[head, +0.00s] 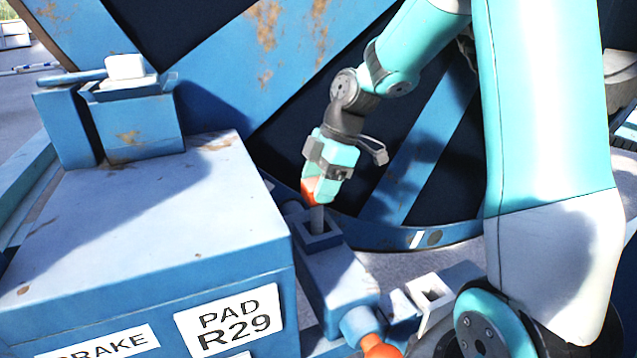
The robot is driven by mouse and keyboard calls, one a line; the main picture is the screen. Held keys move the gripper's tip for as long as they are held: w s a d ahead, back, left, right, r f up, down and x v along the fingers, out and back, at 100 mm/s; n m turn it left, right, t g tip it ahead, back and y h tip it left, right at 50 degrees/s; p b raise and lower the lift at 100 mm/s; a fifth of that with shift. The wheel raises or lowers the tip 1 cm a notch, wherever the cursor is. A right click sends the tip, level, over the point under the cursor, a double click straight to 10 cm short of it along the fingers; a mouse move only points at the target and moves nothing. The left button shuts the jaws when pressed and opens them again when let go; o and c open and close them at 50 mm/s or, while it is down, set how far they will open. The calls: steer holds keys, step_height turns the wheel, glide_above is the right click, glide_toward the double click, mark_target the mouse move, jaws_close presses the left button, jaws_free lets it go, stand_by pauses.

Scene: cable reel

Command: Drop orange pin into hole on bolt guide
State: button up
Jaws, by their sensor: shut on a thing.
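My gripper (322,190) is in the middle of the head view, pointing down and shut on the orange pin (309,191). The pin has an orange head between the jaws and a grey shaft that points down, roughly upright. The lower end of the shaft overlaps this opening in the picture. I cannot tell whether the tip is inside the hole or just above it. The jaws hide part of the orange head.
A large blue box (130,215) with a PAD R29 label stands left of the guide. A blue rusty reel frame (220,75) rises behind.

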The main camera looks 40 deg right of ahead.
mark_target(318, 213)
steer(key=shift+f+b, duration=2.4)
steer(key=shift+f, duration=0.5)
steer(key=shift+f, duration=0.2)
steer(key=shift+f+b, duration=0.35)
steer(key=shift+b, duration=0.15)
steer(key=o, duration=1.3)
steer(key=p+v, duration=0.2)
steer(key=v, duration=1.5)
steer(key=shift+r, duration=0.25)
